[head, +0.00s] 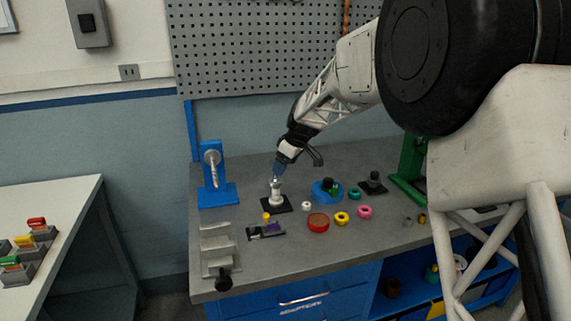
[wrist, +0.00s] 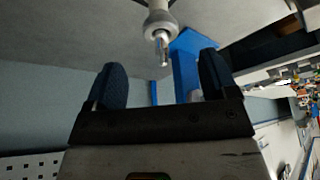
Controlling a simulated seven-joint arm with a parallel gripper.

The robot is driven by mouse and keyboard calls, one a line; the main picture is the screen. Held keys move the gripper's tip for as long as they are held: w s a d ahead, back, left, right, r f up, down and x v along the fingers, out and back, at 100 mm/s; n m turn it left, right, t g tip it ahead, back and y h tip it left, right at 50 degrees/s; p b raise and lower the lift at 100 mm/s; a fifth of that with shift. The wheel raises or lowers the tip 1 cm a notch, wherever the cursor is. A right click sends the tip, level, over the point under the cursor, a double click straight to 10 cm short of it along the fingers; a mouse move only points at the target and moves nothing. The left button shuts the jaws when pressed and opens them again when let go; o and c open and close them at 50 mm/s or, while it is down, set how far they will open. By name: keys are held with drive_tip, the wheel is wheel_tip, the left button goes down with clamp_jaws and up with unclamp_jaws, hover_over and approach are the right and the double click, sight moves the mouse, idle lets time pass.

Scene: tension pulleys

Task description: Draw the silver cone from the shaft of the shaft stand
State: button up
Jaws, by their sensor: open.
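The shaft stand (head: 284,208) has a flat black base on the grey bench. A silver cone (head: 277,198) sits upright on its shaft; the cone also shows in the wrist view (wrist: 160,24), with the thin shaft tip (wrist: 163,52) sticking out towards me. My gripper (head: 277,173) is just above the stand, pointing down. In the wrist view my gripper (wrist: 162,76) has its two blue fingers apart, with nothing between them. The shaft tip lines up with the gap, and the cone is beyond the fingertips.
A blue stand (head: 217,194) with a silver rod is left of the shaft stand. A black holder (head: 266,232) is in front. To the right are a red dish (head: 318,223), small coloured rings and a blue round base (head: 326,190). A pegboard (head: 270,50) hangs behind.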

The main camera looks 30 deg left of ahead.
sight(278, 180)
drive_tip(key=shift+f, duration=0.1)
drive_tip(key=shift+x, duration=3.8)
drive_tip(key=c, duration=1)
